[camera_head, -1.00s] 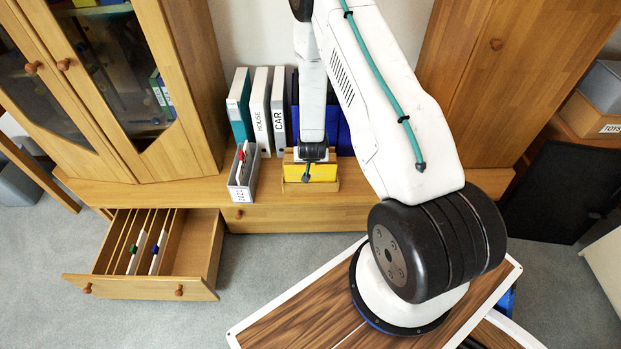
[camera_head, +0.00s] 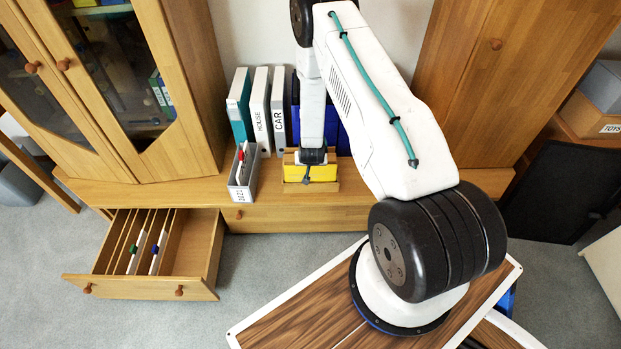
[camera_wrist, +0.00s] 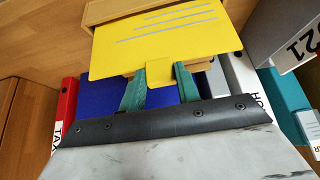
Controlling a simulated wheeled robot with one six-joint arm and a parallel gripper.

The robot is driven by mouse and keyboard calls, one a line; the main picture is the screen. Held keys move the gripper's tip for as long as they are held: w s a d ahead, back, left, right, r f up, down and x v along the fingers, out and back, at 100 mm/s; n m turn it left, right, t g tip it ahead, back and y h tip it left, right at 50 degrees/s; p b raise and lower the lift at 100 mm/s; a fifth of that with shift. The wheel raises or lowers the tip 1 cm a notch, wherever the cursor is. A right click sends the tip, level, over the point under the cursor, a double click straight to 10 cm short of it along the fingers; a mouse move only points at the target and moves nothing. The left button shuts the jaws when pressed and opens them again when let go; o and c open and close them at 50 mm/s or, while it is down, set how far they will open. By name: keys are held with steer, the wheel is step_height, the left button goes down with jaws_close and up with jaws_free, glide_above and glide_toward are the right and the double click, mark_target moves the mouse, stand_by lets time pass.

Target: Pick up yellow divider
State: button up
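The yellow divider (camera_head: 320,172) stands in a small wooden holder (camera_head: 290,187) on the low cabinet top. The wrist view shows its broad face (camera_wrist: 165,40) with grey lines and a small yellow tab (camera_wrist: 160,72) at its near edge. My gripper (camera_head: 308,174) is at the divider, its dark wrist just above it. In the wrist view the green fingertips (camera_wrist: 160,70) lie on either side of the tab, very close to its edges. I cannot tell whether they press on it. The holder is partly hidden behind the divider there.
Binders (camera_head: 261,112) and a grey file box (camera_head: 243,178) stand to the left of the holder, with blue binders (camera_head: 344,135) behind it. An open drawer (camera_head: 150,287) with several dividers juts out at lower left. A wooden cabinet (camera_head: 480,60) stands at right.

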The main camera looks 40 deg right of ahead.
jaws_close()
steer(key=shift+r, duration=0.2)
step_height(320, 180, up, 11)
steer(key=shift+f, duration=0.15)
stand_by(1.7)
stand_by(0.4)
